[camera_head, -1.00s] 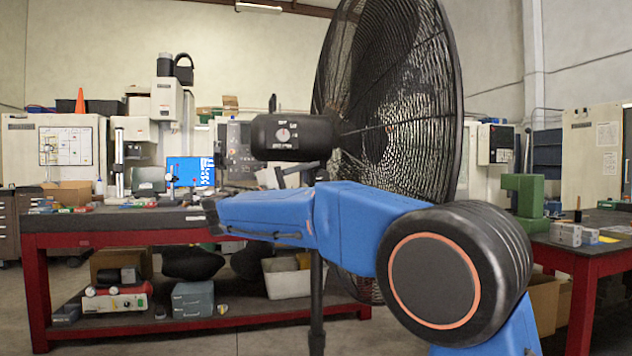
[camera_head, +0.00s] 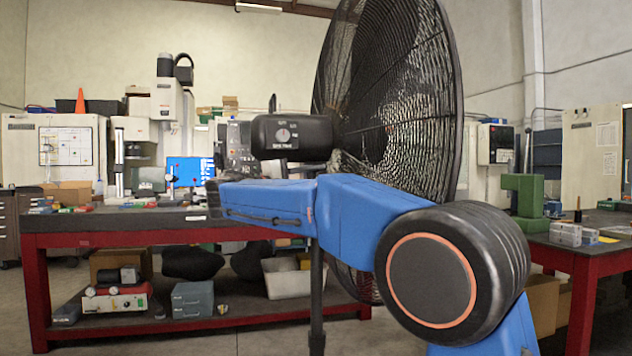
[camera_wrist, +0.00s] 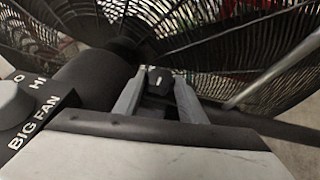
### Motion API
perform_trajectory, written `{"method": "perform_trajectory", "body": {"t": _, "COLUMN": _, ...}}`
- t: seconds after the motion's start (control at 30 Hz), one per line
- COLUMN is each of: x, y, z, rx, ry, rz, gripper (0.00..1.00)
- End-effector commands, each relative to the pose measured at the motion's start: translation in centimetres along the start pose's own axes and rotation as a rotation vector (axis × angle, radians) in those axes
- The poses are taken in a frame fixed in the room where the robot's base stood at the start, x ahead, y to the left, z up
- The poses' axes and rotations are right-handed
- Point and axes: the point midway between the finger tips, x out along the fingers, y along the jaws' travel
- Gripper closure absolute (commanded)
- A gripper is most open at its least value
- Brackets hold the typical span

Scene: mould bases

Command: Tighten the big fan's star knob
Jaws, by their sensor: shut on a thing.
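The big fan (camera_head: 395,110) stands behind my blue arm, its round black grille facing right. Its black motor housing (camera_head: 290,135), with a dial, is left of the grille. In the wrist view, the label BIG FAN and part of the dial (camera_wrist: 12,103) show at the left. My gripper (camera_wrist: 158,90) has its two grey fingers on either side of a small dark knob (camera_wrist: 160,78) with a pale mark, and is shut on it. The knob's lower part is hidden. My arm hides the gripper and the knob in the head view.
A red workbench (camera_head: 130,240) with a dark top stands behind at the left, with machines and boxes. Another red table (camera_head: 590,255) at the right bears a green block (camera_head: 527,195). The grille is close beyond my fingers in the wrist view.

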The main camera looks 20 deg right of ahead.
Motion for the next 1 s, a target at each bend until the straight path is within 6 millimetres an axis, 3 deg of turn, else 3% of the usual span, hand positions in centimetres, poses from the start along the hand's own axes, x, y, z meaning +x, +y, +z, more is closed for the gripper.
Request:
{"method": "perform_trajectory", "body": {"t": 0.2, "x": 0.03, "y": 0.24, "z": -0.01, "rx": 0.049, "ry": -0.001, "rz": -0.119, "gripper": 0.86}}
{"method": "perform_trajectory", "body": {"t": 0.57, "x": -0.02, "y": 0.19, "z": -0.02, "rx": 0.057, "ry": 0.000, "rz": -0.142, "gripper": 0.86}}
{"method": "perform_trajectory", "body": {"t": 0.6, "x": -0.02, "y": 0.19, "z": -0.02, "rx": 0.057, "ry": 0.000, "rz": -0.142, "gripper": 0.58}}
{"method": "perform_trajectory", "body": {"t": 0.67, "x": -0.02, "y": 0.19, "z": -0.02, "rx": 0.057, "ry": 0.000, "rz": -0.141, "gripper": 0.45}}
{"method": "perform_trajectory", "body": {"t": 1.0, "x": -0.19, "y": 0.27, "z": -0.03, "rx": 0.057, "ry": 0.001, "rz": -0.140, "gripper": 0.45}}
